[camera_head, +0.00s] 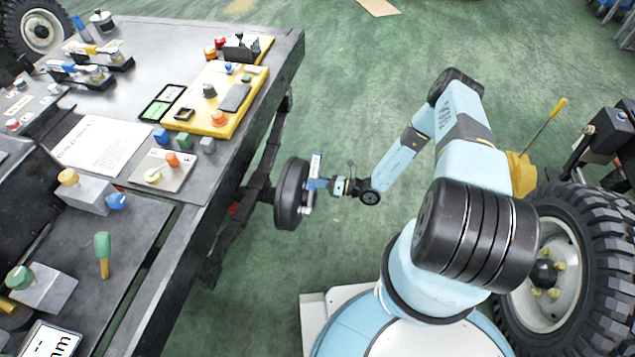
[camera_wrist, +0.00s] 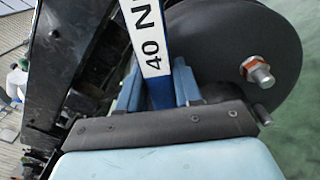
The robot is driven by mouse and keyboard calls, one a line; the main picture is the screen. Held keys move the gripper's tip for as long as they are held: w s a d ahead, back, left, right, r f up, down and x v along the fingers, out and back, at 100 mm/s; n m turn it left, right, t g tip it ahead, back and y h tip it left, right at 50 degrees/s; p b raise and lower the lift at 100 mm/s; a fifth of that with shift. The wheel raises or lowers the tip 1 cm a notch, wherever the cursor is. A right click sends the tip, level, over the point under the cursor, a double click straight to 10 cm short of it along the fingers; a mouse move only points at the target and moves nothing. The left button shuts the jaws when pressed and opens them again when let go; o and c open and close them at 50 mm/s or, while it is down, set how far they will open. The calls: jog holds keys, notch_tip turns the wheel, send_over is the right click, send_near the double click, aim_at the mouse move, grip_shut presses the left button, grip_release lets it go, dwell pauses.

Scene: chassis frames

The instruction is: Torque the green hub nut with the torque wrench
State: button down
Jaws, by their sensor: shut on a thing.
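My gripper (camera_head: 327,185) is at the end of my outstretched arm, beside the table's right edge. It is shut on the torque wrench (camera_head: 316,166), which has a blue body and a white label. In the wrist view the wrench (camera_wrist: 146,40) stands between my two blue fingers (camera_wrist: 158,88), its label reading "40 N". A black hub disc (camera_head: 290,194) is just beyond the wrench; it fills the upper right of the wrist view (camera_wrist: 235,35). A silver stud with an orange-brown nut (camera_wrist: 257,72) sticks out of the disc. I cannot make out a green nut on it. The wrench's working end is hidden.
A dark workbench (camera_head: 240,45) with a yellow board (camera_head: 245,110), small blocks and papers lies left. Its black frame (camera_wrist: 75,75) runs close left of the gripper. A big tyred wheel (camera_head: 590,240) stands right of my base. Green floor is open behind the arm.

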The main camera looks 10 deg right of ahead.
jog(key=shift+w+d+f+m, duration=0.15)
jog(key=shift+w+f+m, duration=0.2)
jog(key=shift+w+m, duration=0.15)
jog(key=shift+f, duration=0.1)
jog(key=shift+w+d+f+m, duration=0.15)
jog(key=shift+w+f+m, duration=0.3)
jog(key=shift+m, duration=0.25)
jog(key=shift+s, duration=0.1)
jog(key=shift+s+a+r+n, duration=0.3)
jog(key=shift+s+r+n, duration=0.6)
jog(key=shift+n, duration=0.3)
jog(key=shift+d, duration=0.1)
jog(key=shift+v, duration=1.4)
jog(key=shift+d, duration=0.1)
